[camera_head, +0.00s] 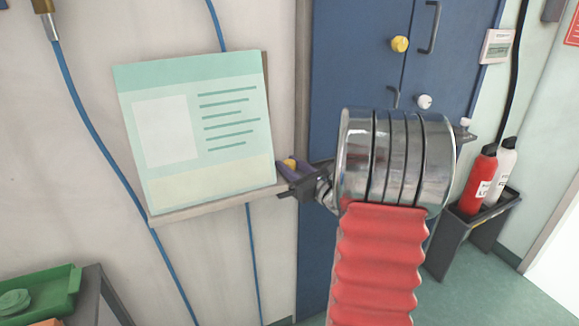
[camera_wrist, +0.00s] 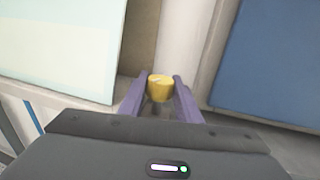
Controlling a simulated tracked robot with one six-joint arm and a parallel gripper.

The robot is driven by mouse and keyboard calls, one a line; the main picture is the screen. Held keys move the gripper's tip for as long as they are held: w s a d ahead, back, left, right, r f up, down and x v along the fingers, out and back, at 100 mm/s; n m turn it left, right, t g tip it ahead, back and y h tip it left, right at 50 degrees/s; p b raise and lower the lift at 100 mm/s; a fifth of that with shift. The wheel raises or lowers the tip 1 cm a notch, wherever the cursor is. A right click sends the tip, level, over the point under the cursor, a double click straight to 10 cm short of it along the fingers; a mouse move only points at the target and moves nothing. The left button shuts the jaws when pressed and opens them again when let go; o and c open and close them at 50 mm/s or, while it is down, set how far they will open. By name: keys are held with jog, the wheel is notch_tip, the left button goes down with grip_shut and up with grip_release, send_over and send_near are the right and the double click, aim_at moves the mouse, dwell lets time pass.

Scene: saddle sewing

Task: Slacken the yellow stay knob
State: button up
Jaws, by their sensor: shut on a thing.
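The yellow stay knob (camera_wrist: 160,87) sits between the two purple fingers of my gripper (camera_wrist: 160,97) in the wrist view. The fingers are shut on its sides, and its top face shows. In the head view the knob (camera_head: 290,163) is a small yellow spot at the purple fingertips of my gripper (camera_head: 288,168), just right of the lower right edge of the pale green board (camera_head: 200,125). My wrist hides part of what lies around the knob.
The board rests on a narrow ledge (camera_head: 215,207) against the pale wall. A blue cabinet (camera_head: 350,60) with another yellow knob (camera_head: 400,44) and a white knob (camera_head: 424,101) stands behind my arm. Red and white bottles (camera_head: 481,180) stand at the right. A green tray (camera_head: 45,290) lies lower left.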

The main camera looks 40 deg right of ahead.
jog(key=n+y, duration=0.2)
jog(key=y, duration=0.2)
jog(key=n+g+y, duration=0.1)
jog(key=n+y, duration=0.2)
jog(key=y, duration=0.1)
jog(key=shift+a+n+g+y, duration=0.1)
jog(key=shift+n+g+y, duration=1.45)
jog(key=shift+y, duration=0.75)
jog(key=shift+n, duration=0.35)
jog(key=o, duration=1.1)
jog(key=shift+c, duration=0.2)
jog(key=v, duration=1.3)
jog(key=shift+s+d+f, duration=0.15)
jog(key=shift+s+d, duration=0.05)
jog(key=shift+d, duration=0.15)
